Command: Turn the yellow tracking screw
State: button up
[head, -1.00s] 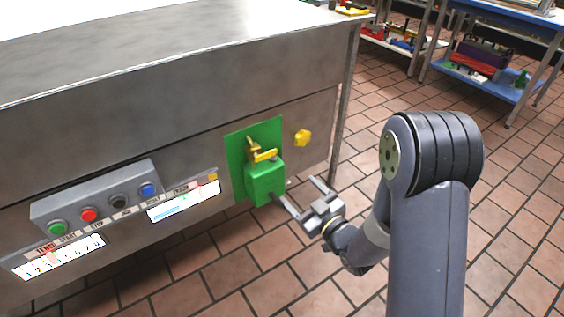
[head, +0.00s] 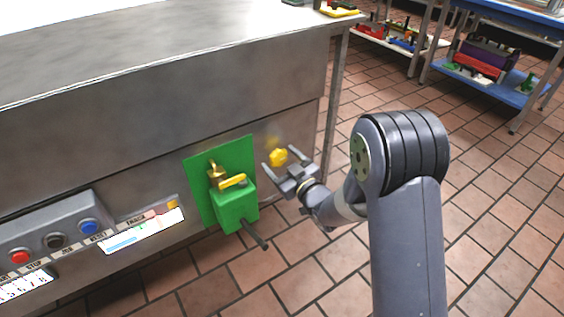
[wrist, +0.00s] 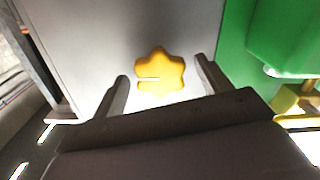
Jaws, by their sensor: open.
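The yellow tracking screw (head: 278,157) is a lobed knob on the steel side panel, right of the green plate. In the wrist view the screw (wrist: 160,72) looks star-shaped and sits between my two fingers, ahead of them. My gripper (head: 283,163) is open, with a finger on each side of the screw in the picture. In the wrist view my gripper (wrist: 162,80) is empty. I cannot tell whether the fingertips reach around the screw or stop short of it.
A green box on a green plate (head: 197,172) with a yellow handle (head: 232,181) and a dark rod (head: 255,236) sticks out left of my gripper. A button panel (head: 50,240) is further left. A table leg (head: 332,110) stands right of the screw.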

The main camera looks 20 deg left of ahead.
jog(key=shift+c, duration=0.5)
jog(key=c, duration=0.9)
jog(key=shift+m, duration=0.4)
